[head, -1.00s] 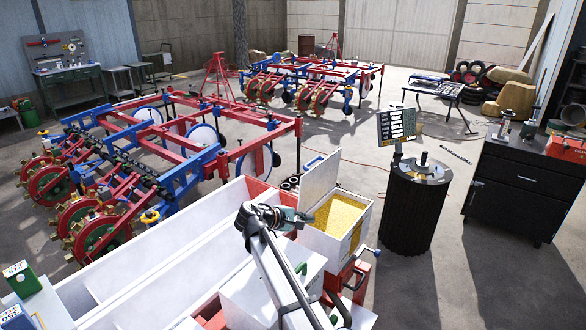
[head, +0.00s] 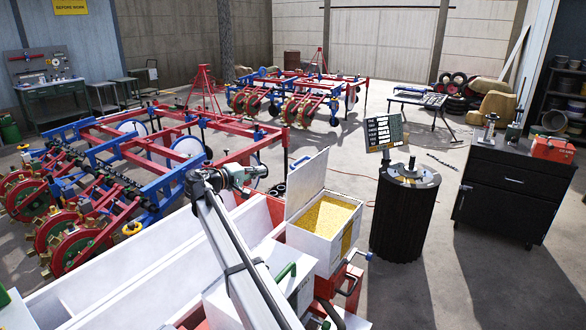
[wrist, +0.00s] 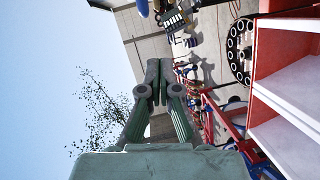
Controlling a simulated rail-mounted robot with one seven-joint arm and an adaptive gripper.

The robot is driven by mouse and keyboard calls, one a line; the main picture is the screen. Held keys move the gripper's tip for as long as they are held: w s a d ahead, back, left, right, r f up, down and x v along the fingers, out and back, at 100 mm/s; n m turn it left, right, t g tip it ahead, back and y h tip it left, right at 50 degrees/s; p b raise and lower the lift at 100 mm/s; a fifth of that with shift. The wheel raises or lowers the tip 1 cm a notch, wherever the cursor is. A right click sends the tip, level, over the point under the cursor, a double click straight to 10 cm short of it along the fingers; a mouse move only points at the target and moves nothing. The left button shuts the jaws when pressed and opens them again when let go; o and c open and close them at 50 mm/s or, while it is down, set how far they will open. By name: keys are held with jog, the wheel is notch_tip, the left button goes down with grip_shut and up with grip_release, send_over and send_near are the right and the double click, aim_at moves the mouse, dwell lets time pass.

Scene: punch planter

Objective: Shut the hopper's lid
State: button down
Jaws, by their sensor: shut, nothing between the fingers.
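The hopper (head: 318,240) is a white box full of yellow grain in the head view. Its white lid (head: 308,183) stands open, upright along the hopper's left rear edge. My gripper (head: 262,172) is raised to the left of the lid, apart from it, and points right toward the lid's outer side. In the wrist view my gripper's fingers (wrist: 160,68) are together and hold nothing. Neither the lid nor the grain can be made out for certain in the wrist view.
A long white trough (head: 110,275) lies left of the hopper, with my arm over it. A dark ribbed drum (head: 402,220) with a metal plate on top stands to the right. Red and blue planter frames (head: 130,150) stand behind. Open floor lies beyond the drum.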

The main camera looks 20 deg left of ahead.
jog(key=w+d+m+p, duration=0.1)
jog(key=w+d+p, duration=0.3)
jog(key=w, duration=0.5)
jog(key=shift+w+d+r+t, duration=0.25)
jog(key=shift+d+r+t, duration=0.15)
jog(key=shift+d, duration=0.85)
jog(key=shift+d+f, duration=0.1)
jog(key=s+d+m+y+b, duration=0.25)
jog(key=d+m+b, duration=0.45)
jog(key=d+b, duration=0.55)
jog(key=s+d+f+m+y+b, duration=0.2)
jog(key=d+f+m+b, duration=0.4)
jog(key=d+f+b, duration=0.3)
jog(key=shift+s+d+f+g+b, duration=0.2)
jog(key=shift+f+g+b, duration=0.15)
jog(key=shift+b, duration=1.4)
